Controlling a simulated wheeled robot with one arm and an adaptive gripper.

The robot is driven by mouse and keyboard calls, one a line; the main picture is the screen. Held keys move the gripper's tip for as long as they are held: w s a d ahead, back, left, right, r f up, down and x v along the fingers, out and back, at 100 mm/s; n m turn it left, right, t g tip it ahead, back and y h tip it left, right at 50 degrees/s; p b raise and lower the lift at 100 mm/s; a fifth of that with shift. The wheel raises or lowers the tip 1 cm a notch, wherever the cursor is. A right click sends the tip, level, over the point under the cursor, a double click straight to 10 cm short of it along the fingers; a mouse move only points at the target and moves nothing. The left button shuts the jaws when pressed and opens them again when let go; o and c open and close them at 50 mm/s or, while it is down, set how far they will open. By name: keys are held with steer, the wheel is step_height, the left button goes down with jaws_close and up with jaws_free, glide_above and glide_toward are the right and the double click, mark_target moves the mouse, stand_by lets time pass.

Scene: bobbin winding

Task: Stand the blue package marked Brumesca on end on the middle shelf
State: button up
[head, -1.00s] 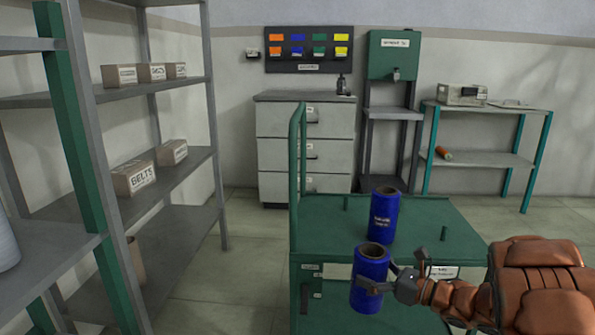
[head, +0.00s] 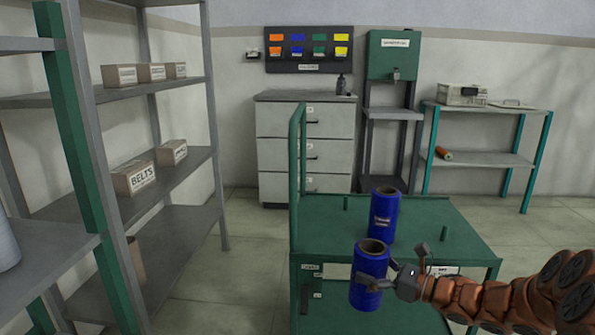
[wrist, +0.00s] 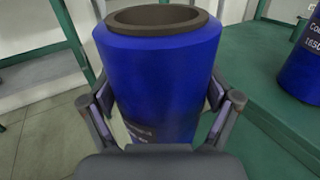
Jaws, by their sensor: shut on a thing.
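My gripper (head: 384,284) is shut around a blue cylindrical package (head: 368,262) with a dark hollow core, held upright in front of the green cart. In the wrist view the same package (wrist: 160,70) stands between both fingers, with a dark label low on its side that is too small to read. A second blue package (head: 383,215) stands on end on the cart top (head: 440,220), behind the held one.
The boxes on the middle shelf include one marked BELTS (head: 134,178). Several small boxes (head: 150,73) sit on the upper shelf. The cart's green handle frame (head: 296,180) rises between shelf and cart. Clear floor (head: 235,265) lies between them. A drawer cabinet (head: 304,145) stands behind.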

steer(key=shift+w+d+f, duration=0.1)
steer(key=shift+d+f, duration=0.15)
steer(key=shift+f, duration=0.5)
steer(key=shift+f, duration=0.1)
step_height(320, 180, up, 28)
steer(key=p, duration=3.6)
steer(key=shift+p, duration=0.3)
